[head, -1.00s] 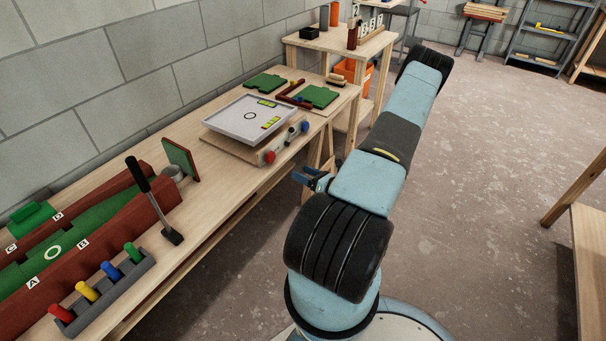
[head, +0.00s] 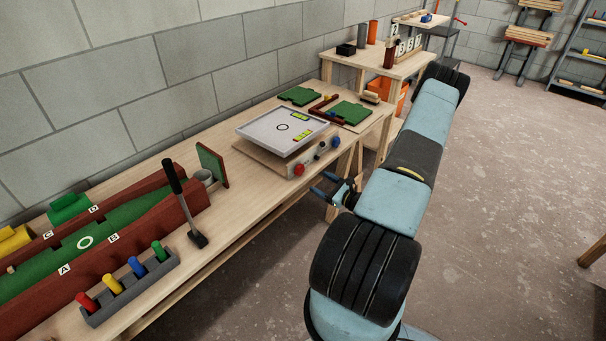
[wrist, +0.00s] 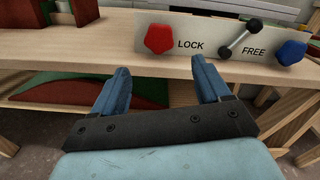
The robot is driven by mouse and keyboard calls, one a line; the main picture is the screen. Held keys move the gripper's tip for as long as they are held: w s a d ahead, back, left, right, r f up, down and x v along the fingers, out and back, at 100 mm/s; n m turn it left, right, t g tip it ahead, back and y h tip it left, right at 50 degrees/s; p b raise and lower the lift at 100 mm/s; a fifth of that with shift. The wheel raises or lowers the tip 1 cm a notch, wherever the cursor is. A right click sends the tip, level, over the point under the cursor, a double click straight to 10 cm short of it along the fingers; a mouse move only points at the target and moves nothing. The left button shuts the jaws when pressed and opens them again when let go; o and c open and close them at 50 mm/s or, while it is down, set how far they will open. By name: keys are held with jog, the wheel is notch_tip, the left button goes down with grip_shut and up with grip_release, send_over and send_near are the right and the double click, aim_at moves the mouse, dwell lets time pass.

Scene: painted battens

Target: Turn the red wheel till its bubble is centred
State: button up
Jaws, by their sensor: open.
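The red wheel (head: 299,170) is on the left of the tilting board's front panel; it also shows in the wrist view (wrist: 159,39), left of the word LOCK. A lever (wrist: 241,38) stands slanted between LOCK and FREE, and the blue wheel (wrist: 291,52) is at the right. The grey-white tray (head: 257,124) above carries two yellow-green bubble vials, one at the back (head: 300,115) and one at the front right (head: 303,136). Their bubbles are too small to read. My gripper (wrist: 160,66) is open and empty, in front of the red wheel and a little below it, not touching.
The wooden bench (head: 240,210) runs along the block wall. Green plates (head: 350,112) lie behind the board.

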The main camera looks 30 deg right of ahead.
aim_at(302, 172)
jog(key=x, duration=0.9)
jog(key=shift+w+a, duration=0.1)
jog(key=shift+w, duration=0.25)
jog(key=c, duration=1)
jog(key=shift+c, duration=0.2)
